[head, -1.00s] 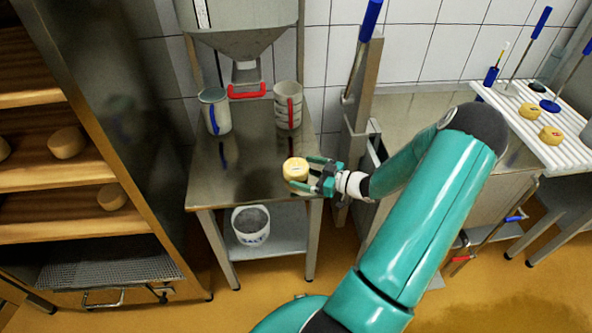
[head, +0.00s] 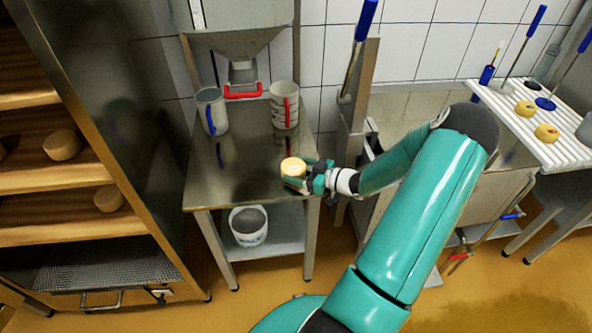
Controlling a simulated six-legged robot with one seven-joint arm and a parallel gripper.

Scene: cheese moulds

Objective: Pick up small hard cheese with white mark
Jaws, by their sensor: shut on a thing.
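A small round pale-yellow cheese (head: 292,167) with a whitish patch on top is at the front right of the steel table (head: 235,184). My gripper (head: 300,177) comes from the right and is shut on this cheese, with its fingers around the cheese's sides. Whether the cheese touches the table or is slightly above it, I cannot tell.
Two jugs, one with a blue handle (head: 211,110) and one with a red handle (head: 284,104), stand at the back of the table under a steel hopper. Shelves at left hold cheeses (head: 62,145).

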